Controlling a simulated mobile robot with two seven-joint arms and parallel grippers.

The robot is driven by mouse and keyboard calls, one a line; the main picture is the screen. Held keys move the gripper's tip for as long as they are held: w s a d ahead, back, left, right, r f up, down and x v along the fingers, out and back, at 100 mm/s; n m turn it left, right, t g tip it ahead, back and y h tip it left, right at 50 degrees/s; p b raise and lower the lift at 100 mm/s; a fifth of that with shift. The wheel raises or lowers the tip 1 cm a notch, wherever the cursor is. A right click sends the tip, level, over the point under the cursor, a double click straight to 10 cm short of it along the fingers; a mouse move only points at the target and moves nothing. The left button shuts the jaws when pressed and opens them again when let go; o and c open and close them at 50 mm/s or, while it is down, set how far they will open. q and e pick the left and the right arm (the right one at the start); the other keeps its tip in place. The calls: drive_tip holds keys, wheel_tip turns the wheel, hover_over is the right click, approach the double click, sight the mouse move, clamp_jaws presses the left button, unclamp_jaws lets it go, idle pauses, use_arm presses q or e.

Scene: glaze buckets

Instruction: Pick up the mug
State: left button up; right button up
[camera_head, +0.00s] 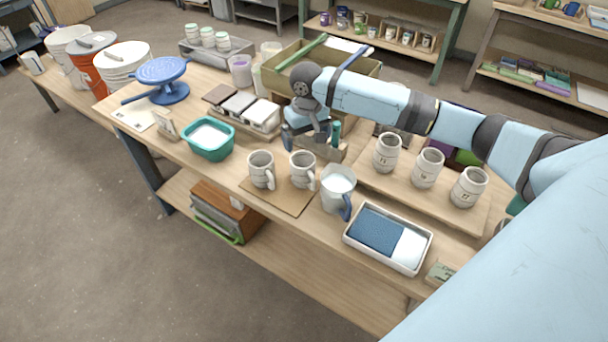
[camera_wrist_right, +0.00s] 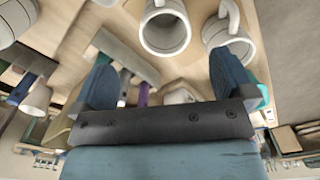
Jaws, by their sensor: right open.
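Two pale grey banded mugs stand upright on a thin wooden board (camera_head: 281,204) near the table's front edge: a left mug (camera_head: 260,170) and a right mug (camera_head: 301,170). Both handles are on their right sides in the head view. My right gripper (camera_head: 308,137) is open and empty, behind the two mugs. In the right wrist view, two mugs, one (camera_wrist_right: 165,32) and another (camera_wrist_right: 229,40), lie beyond the spread fingers (camera_wrist_right: 162,75), not between them. Which mug is meant I cannot tell. My left gripper is out of view.
A white pitcher (camera_head: 338,184) with a blue handle stands right of the mugs. A teal tub (camera_head: 208,140) is on the left. Three numbered mugs, one being the middle one (camera_head: 428,168), stand on a raised board. A white tray (camera_head: 388,263) is at front right.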

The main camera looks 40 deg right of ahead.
approach(304, 166)
drive_tip(key=s, duration=0.1)
drive_tip(key=s+a, duration=0.1)
drive_tip(key=s+f, duration=0.1)
drive_tip(key=shift+s+a+f, duration=0.1)
drive_tip(key=shift+s+a, duration=0.1)
drive_tip(key=shift+a, duration=0.15)
drive_tip(key=f, duration=0.5)
drive_tip(key=shift+w+a+f, duration=0.1)
drive_tip(key=shift+w+a, duration=0.05)
drive_tip(key=shift+w, duration=0.1)
drive_tip(key=c, duration=1)
drive_tip(key=shift+c, duration=0.5)
